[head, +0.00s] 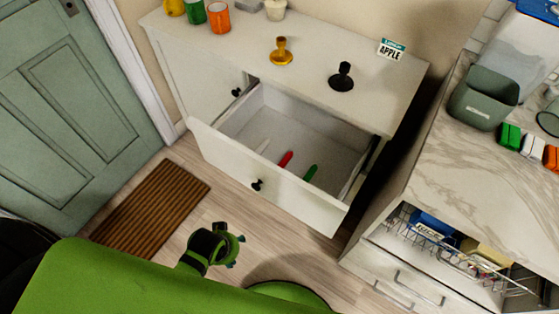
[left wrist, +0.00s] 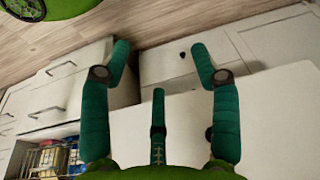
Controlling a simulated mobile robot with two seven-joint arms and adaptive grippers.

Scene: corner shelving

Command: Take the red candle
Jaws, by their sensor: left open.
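The red candle (head: 285,159) lies inside the open drawer (head: 240,111) of the white cabinet in the head view. A green candle (head: 310,173) lies to its right and a white candle (head: 262,146) to its left. My left gripper (head: 236,251) is low over the floor in front of the drawer, apart from the candles. The left wrist view shows its teal fingers (left wrist: 160,50) spread wide with nothing between them. The red candle does not show in that view. My right gripper is not in view.
A gold candle holder (head: 282,52) and a black one (head: 342,77) stand on the cabinet top (head: 320,50), beside an "APPLE" sign (head: 391,49). A marble counter (head: 455,150) with an open rack drawer (head: 430,235) is at right. A brown doormat (head: 150,206) lies left.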

